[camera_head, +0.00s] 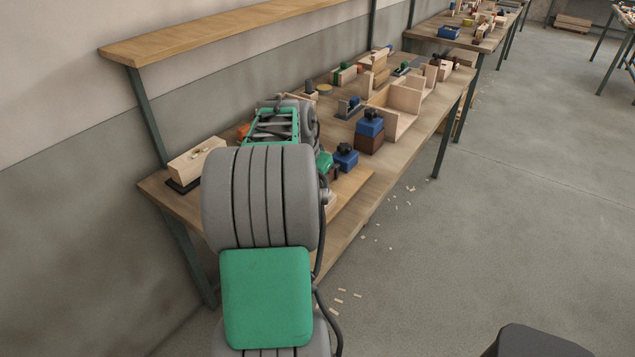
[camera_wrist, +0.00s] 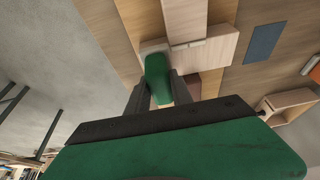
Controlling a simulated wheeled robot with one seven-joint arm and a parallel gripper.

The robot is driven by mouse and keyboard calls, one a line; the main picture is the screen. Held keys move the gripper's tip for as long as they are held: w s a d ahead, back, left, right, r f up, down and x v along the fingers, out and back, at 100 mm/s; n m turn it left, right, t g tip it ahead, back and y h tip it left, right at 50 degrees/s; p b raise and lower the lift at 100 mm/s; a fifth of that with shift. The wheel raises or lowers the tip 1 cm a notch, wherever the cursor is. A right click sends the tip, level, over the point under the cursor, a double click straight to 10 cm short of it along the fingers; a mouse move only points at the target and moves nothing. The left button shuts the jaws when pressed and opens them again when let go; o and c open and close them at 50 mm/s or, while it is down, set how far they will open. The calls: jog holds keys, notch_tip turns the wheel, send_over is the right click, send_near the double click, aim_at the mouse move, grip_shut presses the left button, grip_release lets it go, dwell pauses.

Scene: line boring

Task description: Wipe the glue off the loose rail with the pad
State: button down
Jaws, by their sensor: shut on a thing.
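In the wrist view my gripper (camera_wrist: 161,84) is shut on a green-handled pad (camera_wrist: 156,72). In the head view my arm hides the gripper, the pad and most of the work spot.
The wooden bench (camera_head: 420,125) carries blue-topped brown block (camera_head: 369,131), a blue clamp-like thing (camera_head: 345,158), an open wooden box frame (camera_head: 402,100) and a wooden block on a dark base (camera_head: 197,160). A shelf (camera_head: 215,33) overhangs the bench at left.

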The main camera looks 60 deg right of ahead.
jog(key=shift+f, duration=0.1)
jog(key=shift+f+b, duration=0.5)
jog(key=shift+f, duration=0.05)
jog(key=shift+w+d+r+p, duration=0.1)
jog(key=shift+w+d+p, duration=0.3)
jog(key=shift+w, duration=1.2)
jog(key=shift+w+d+r+p, duration=0.1)
jog(key=shift+w+p, duration=0.5)
jog(key=shift+w, duration=0.95)
jog(key=shift+w+d+r+p, duration=0.1)
jog(key=shift+w+d+p, duration=0.3)
jog(key=shift+w, duration=1.2)
jog(key=shift+w+f+p, duration=0.15)
jog(key=shift+w+p, duration=0.15)
jog(key=shift+w, duration=0.45)
jog(key=shift+s, duration=0.1)
jog(key=shift+s+a+f+b, duration=0.1)
jog(key=shift+s+a+b, duration=0.2)
jog(key=shift+s+b, duration=1)
jog(key=shift+s+a+f+b, duration=0.15)
jog(key=shift+s+a, duration=0.2)
jog(key=shift+s, duration=2)
jog(key=shift+s+a+r+b, duration=0.1)
jog(key=shift+s+a+b, duration=0.2)
jog(key=shift+s+b, duration=1)
jog(key=shift+s+p, duration=0.5)
jog(key=shift+p, duration=0.05)
jog(key=shift+w, duration=0.1)
